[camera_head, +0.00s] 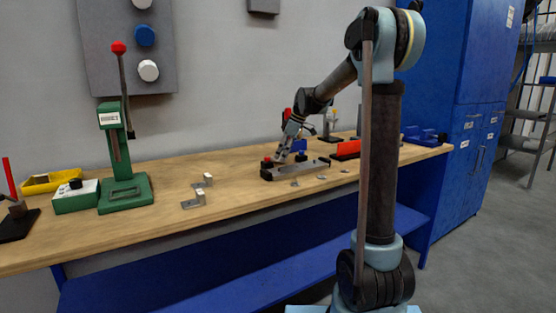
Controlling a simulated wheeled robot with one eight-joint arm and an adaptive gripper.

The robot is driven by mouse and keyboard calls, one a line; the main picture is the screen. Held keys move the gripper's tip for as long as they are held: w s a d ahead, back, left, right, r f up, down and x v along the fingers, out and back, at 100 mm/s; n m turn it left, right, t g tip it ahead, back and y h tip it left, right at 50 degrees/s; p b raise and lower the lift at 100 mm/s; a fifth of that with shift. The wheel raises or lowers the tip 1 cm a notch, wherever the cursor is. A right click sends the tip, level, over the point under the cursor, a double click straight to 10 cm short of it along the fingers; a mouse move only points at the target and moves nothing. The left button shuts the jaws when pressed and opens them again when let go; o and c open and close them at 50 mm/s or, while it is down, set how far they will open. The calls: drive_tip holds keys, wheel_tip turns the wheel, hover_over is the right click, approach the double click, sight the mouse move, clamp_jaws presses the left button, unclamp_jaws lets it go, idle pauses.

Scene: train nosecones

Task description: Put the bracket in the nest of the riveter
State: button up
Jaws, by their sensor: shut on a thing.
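The riveter is most likely the green lever press (125,193) at the left of the bench, with a red-knobbed lever and a white label on its head. Its nest is too small to make out. Two small light metal L-shaped brackets (199,198) and (208,180) sit apart on the wooden bench, to the right of the press. My gripper (281,157) is far to their right, low over a grey bar-like fixture (296,171). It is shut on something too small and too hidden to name.
The wooden bench (165,230) runs along the wall. A green-and-white box (76,197) and a yellow tray (48,183) stand left of the press. A red block (346,150) and a blue vise-like tool (424,136) stand at the right. Small flat parts lie near the front edge.

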wheel_tip(320, 180, up, 9)
drive_tip(key=shift+f, duration=0.2)
drive_tip(key=shift+s+a, duration=0.1)
